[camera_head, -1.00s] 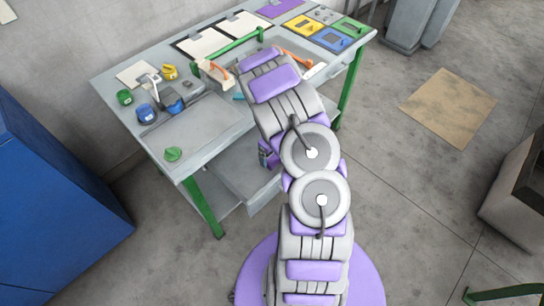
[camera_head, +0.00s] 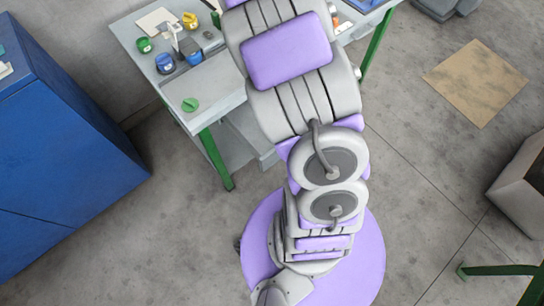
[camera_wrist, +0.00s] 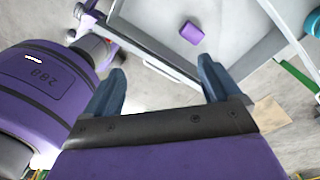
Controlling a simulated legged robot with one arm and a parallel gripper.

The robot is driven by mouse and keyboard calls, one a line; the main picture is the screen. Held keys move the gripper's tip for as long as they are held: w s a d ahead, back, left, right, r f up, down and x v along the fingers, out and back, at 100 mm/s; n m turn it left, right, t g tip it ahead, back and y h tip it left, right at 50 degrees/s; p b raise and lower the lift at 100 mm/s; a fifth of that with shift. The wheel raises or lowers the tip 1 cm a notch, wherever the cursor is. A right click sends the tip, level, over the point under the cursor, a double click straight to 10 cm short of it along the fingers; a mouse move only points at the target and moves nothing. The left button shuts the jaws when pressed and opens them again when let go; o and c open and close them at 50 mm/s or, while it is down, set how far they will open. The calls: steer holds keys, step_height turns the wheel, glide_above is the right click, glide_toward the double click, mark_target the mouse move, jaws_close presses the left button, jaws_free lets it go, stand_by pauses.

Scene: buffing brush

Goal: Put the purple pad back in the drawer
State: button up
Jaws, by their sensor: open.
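A small purple block, which looks like the purple pad (camera_wrist: 191,32), shows near the top of the wrist view. It appears to lie on the pale floor of the open drawer (camera_wrist: 150,40), whose grey wall runs diagonally below it. My gripper (camera_wrist: 160,85) is open with nothing between its two blue-grey fingers. The pad is beyond the fingertips, up and to the right, and apart from them. In the head view the drawer (camera_head: 248,130) juts from under the workbench, partly hidden by my arm; the gripper and pad are hidden there.
The grey workbench (camera_head: 215,85) carries a green pot (camera_head: 144,45), a blue pot (camera_head: 165,63), a yellow item (camera_head: 190,20) and a green piece (camera_head: 190,104). A blue cabinet (camera_head: 70,140) stands left. Bare floor lies right, with a cardboard sheet (camera_head: 475,83).

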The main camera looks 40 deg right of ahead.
steer(key=s+a+r+n, duration=0.5)
steer(key=a+r+n, duration=0.2)
steer(key=a+r, duration=0.1)
steer(key=s+a+r+n, duration=0.2)
steer(key=s+a+n, duration=0.1)
steer(key=s+n, duration=0.3)
steer(key=s+a+r+n+g, duration=0.1)
steer(key=s+a+r+n, duration=0.2)
steer(key=s+n, duration=0.3)
steer(key=s+a+r+n, duration=0.2)
steer(key=s+a+n, duration=0.2)
steer(key=s+n, duration=0.3)
steer(key=shift+a+r, duration=0.3)
steer(key=shift+a, duration=0.05)
